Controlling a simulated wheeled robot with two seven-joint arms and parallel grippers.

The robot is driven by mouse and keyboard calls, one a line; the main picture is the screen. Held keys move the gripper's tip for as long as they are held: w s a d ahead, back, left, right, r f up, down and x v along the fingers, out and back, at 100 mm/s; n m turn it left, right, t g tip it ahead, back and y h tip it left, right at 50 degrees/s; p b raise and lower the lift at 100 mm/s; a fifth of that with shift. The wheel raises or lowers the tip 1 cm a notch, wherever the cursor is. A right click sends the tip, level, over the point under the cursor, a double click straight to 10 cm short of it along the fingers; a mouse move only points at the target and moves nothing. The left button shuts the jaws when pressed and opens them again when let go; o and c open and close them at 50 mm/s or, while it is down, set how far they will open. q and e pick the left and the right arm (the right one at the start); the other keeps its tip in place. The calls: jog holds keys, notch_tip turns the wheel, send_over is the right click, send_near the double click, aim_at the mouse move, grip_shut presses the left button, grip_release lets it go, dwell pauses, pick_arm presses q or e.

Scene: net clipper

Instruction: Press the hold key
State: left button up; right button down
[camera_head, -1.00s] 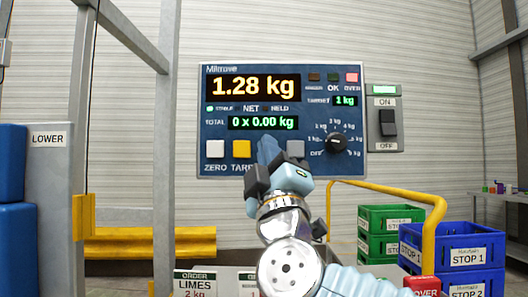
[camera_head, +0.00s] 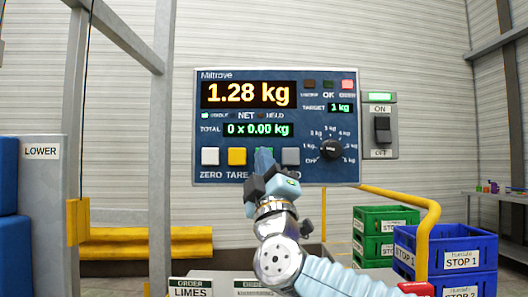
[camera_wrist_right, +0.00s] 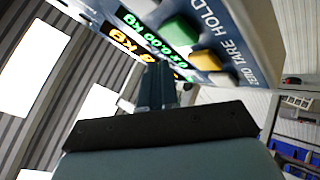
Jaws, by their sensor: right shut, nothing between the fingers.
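The blue scale panel (camera_head: 348,172) on the far wall reads 1.28 kg, with a row of keys along its bottom. The green key (camera_wrist_right: 181,29), labelled HOLD in the right wrist view, is mostly hidden behind my fingers in the head view. The yellow TARE key (camera_head: 237,156) and white ZERO key (camera_head: 210,156) are to its left. My right gripper (camera_head: 265,158) is shut and empty, its tips in front of the green key; I cannot tell whether they touch it. The fingers (camera_wrist_right: 157,78) also show in the right wrist view. The HELD lamp (camera_head: 262,115) looks dark. My left gripper is out of view.
A grey key (camera_head: 290,156) and a black dial (camera_head: 331,149) are right of the green key. A power switch (camera_head: 382,129) is beside the panel. A yellow rail (camera_head: 425,215), green crates (camera_head: 372,247) and blue crates (camera_head: 405,252) stand at lower right; a metal post (camera_head: 163,140) stands left.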

jog(key=shift+w, duration=0.7)
jog(key=shift+w+p, duration=0.1)
jog(key=shift+p, duration=0.25)
dwell(1.3)
jog(key=shift+w, duration=0.3)
jog(key=shift+w+p, duration=0.4)
dwell(0.5)
dwell(0.4)
jog(key=shift+s+b, duration=0.4)
jog(key=shift+s, duration=0.4)
